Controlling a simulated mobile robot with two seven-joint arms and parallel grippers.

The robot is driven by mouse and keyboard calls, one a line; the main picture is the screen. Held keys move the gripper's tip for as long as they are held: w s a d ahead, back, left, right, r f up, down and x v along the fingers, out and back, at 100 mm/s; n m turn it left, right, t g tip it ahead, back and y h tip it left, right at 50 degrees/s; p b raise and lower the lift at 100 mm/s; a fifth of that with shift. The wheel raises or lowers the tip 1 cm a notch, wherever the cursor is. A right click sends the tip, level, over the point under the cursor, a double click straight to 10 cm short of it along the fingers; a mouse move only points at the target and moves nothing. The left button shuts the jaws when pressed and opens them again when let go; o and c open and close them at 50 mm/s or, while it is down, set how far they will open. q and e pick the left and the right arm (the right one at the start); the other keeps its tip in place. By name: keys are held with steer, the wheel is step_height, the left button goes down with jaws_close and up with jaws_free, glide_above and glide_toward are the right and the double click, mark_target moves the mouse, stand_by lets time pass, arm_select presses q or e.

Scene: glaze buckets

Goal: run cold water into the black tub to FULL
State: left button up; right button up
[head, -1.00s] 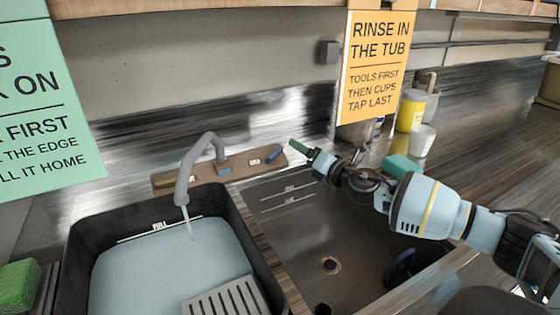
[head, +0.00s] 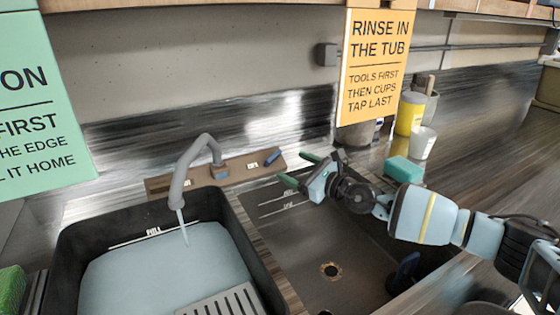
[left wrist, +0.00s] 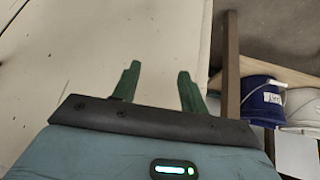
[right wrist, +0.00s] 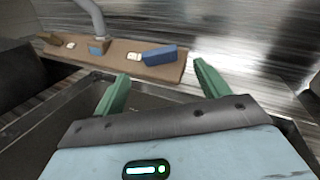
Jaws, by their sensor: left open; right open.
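The black tub (head: 70,232) stands at the left in the head view, holding pale water (head: 165,272). The water surface lies a little below the FULL line (head: 153,234) on the back wall. A stream (head: 182,225) runs from the grey spout (head: 178,180) into the tub. The blue handle (head: 272,157) sits at an angle on the brown tap base (head: 240,167); it also shows in the right wrist view (right wrist: 160,55). My right gripper (head: 299,169) is open and empty, just right of the handle and apart from it. My left gripper (left wrist: 158,70) is open and empty, away from the tub.
A dark basin (head: 345,240) with a drain lies right of the tub. A slotted grey rack (head: 220,304) is at the tub's front. A teal sponge (head: 403,170), white cup (head: 422,143) and yellow container (head: 410,113) stand at the back right. An orange sign (head: 376,65) hangs above.

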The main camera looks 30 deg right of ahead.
mark_target(276, 158)
steer(key=b+x, duration=0.1)
steer(key=x, duration=0.4)
steer(key=shift+f, duration=0.1)
steer(key=shift+w+a, duration=0.1)
steer(key=shift+w, duration=0.1)
steer(key=shift+w+b, duration=0.3)
arm_select(q)
steer(key=shift+f, duration=0.8)
arm_select(e)
steer(key=shift+c, duration=0.2)
